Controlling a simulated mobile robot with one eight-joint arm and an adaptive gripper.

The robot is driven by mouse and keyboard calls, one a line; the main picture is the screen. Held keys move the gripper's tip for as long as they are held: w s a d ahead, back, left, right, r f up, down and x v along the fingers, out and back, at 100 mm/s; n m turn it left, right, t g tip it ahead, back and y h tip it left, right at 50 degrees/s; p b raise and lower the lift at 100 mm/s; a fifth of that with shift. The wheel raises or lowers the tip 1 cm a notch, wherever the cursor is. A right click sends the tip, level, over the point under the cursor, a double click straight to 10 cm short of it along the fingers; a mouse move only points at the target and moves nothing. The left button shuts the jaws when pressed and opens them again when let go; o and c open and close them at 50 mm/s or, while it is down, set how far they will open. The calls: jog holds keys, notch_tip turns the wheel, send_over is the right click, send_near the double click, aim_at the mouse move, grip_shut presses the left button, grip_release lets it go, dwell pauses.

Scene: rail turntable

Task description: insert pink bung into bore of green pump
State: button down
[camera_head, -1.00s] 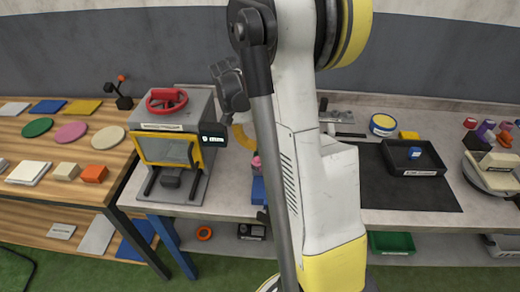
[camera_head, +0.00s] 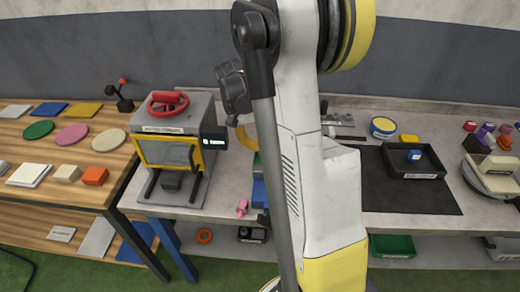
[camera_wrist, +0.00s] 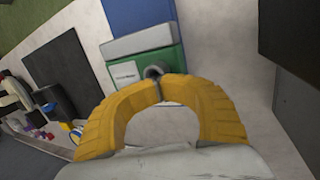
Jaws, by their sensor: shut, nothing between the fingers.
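The green pump (camera_wrist: 128,72) is in the wrist view, a green block with a grey top and a pale label. Its round grey port with a dark bore (camera_wrist: 153,71) faces my gripper. In the head view my arm covers most of the pump. My gripper (camera_wrist: 159,88) has its yellow fingertips together, empty, just in front of the bore. One yellow finger also shows beside my arm in the head view. The pink bung (camera_head: 242,207) lies near the bench's front edge in the head view, apart from my gripper. I do not see it in the wrist view.
A grey press with a red handwheel (camera_head: 168,101) stands left of the bung. A black tray (camera_head: 413,161) with a blue cube sits on a dark mat (camera_head: 410,200) at right. A blue piece (camera_head: 259,192) is beside my arm. Bare bench lies between press and arm.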

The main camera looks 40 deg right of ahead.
jog(key=shift+w+d+n+t, duration=0.35)
jog(key=shift+w+d+n, duration=0.15)
jog(key=shift+d, duration=0.6)
jog(key=shift+w+d+n+t, duration=0.4)
jog(key=shift+d+n, duration=0.25)
jog(key=shift+d, duration=0.45)
jog(key=shift+w+d+n+t, duration=0.35)
jog(key=shift+w+d+n, duration=0.15)
jog(key=shift+d, duration=0.6)
jog(key=w+d+n+t, duration=0.2)
jog(key=w+d+n, duration=0.1)
jog(key=d, duration=0.4)
jog(key=shift+d+n+t, duration=0.25)
jog(key=shift+n+t, duration=0.15)
jog(key=shift+n, duration=0.05)
jog(key=shift+d, duration=0.15)
dwell(0.6)
